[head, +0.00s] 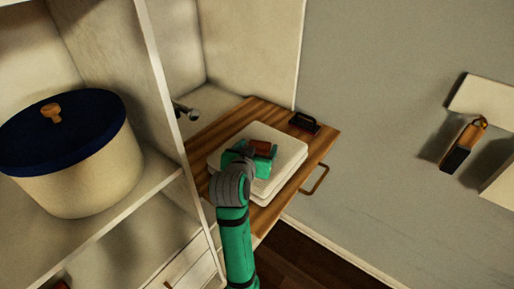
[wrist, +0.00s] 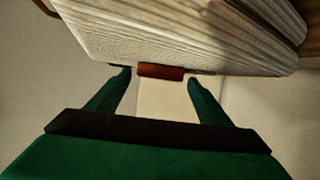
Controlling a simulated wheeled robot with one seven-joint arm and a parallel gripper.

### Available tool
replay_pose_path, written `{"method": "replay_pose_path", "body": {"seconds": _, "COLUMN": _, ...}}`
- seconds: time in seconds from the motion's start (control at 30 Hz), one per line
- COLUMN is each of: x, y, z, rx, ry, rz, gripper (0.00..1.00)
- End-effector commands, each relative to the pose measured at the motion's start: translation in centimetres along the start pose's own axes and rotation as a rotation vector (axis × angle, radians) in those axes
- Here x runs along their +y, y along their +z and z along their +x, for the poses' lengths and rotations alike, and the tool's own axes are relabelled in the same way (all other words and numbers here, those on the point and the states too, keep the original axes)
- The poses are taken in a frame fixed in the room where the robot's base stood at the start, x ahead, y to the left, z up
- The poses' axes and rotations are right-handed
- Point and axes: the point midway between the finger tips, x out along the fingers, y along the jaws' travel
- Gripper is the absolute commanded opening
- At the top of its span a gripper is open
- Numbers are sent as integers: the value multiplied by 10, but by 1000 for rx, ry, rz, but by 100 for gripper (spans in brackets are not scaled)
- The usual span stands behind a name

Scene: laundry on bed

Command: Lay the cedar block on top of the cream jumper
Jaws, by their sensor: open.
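The cream jumper (head: 287,158) lies folded in a flat stack on a striped wooden surface (head: 318,143). Its ribbed side fills the top of the wrist view (wrist: 180,35). The red-brown cedar block (head: 263,147) shows at the jumper's upper part, just beyond my gripper (head: 252,157). In the wrist view the block (wrist: 160,71) sits between the fingertips of my gripper (wrist: 160,79), against the jumper, with gaps at both sides. The fingers are open. My gripper hides part of the jumper in the head view.
A small black object (head: 304,123) lies near the wooden surface's back corner, and a bronze handle (head: 315,179) is at its right edge. A cream pot with a navy lid (head: 70,165) stands on the left shelf. A brush (head: 463,146) hangs on the right wall.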

Motion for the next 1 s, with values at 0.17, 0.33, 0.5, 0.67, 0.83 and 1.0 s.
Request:
{"method": "replay_pose_path", "body": {"seconds": 0.17, "x": 0, "y": 0, "z": -30, "rx": 1, "ry": -2, "rz": 0, "gripper": 72}}
{"method": "replay_pose_path", "body": {"seconds": 0.33, "x": -1, "y": 0, "z": -65, "rx": 3, "ry": -3, "rz": 1, "gripper": 72}}
{"method": "replay_pose_path", "body": {"seconds": 0.5, "x": -1, "y": 0, "z": -94, "rx": 1, "ry": -3, "rz": 0, "gripper": 72}}
{"method": "replay_pose_path", "body": {"seconds": 0.67, "x": -1, "y": 0, "z": -110, "rx": 0, "ry": -2, "rz": -1, "gripper": 72}}
{"method": "replay_pose_path", "body": {"seconds": 0.83, "x": -1, "y": 1, "z": -115, "rx": 0, "ry": -3, "rz": -1, "gripper": 72}}
{"method": "replay_pose_path", "body": {"seconds": 1.0, "x": -1, "y": 1, "z": -115, "rx": -1, "ry": -2, "rz": -1, "gripper": 72}}
